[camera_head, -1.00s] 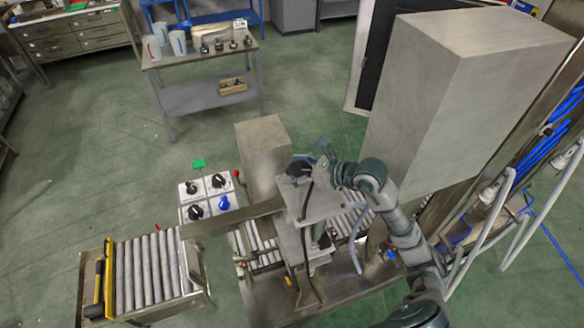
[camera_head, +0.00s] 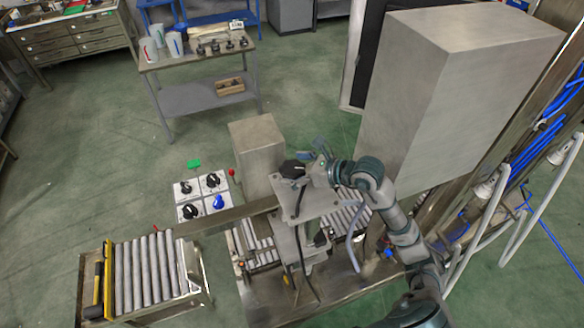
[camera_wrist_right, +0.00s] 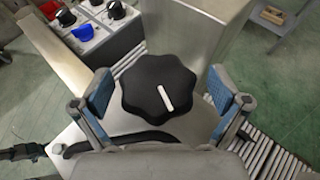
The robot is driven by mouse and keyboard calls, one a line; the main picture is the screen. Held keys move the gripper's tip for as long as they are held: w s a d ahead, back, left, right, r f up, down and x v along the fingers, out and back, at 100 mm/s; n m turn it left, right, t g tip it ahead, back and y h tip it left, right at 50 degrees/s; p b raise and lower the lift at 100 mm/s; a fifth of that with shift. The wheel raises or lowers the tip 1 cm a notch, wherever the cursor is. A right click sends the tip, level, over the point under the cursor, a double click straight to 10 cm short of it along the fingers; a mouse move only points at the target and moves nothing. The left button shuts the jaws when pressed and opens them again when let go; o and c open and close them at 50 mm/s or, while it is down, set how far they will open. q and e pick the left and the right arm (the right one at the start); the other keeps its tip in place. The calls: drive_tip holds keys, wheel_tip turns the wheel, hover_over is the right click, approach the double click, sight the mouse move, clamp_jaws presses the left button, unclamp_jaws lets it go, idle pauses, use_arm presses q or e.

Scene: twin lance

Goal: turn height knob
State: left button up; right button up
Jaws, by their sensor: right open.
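The height knob is a black, star-shaped knob (camera_head: 293,168) with a white mark, on top of a grey metal plate (camera_head: 310,205) on the machine. In the right wrist view the knob (camera_wrist_right: 158,90) fills the middle, its white mark slightly tilted. My right gripper (camera_head: 311,153) is beside the knob in the head view. In the right wrist view the right gripper (camera_wrist_right: 159,84) is open, with one blue-padded finger on each side of the knob. Gaps show between pads and knob. My left gripper is in no view.
A panel with black knobs and a blue knob (camera_head: 219,202) stands left of a grey metal box (camera_head: 258,150). A large grey cabinet (camera_head: 440,110) rises behind my right arm. A roller conveyor (camera_head: 145,275) is at the lower left. Green floor lies open beyond.

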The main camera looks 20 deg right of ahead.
drive_tip(key=shift+w, duration=0.15)
drive_tip(key=v, duration=1.2)
drive_tip(key=shift+d, duration=0.3)
drive_tip(key=shift+a, duration=0.1)
drive_tip(key=shift+a, duration=0.2)
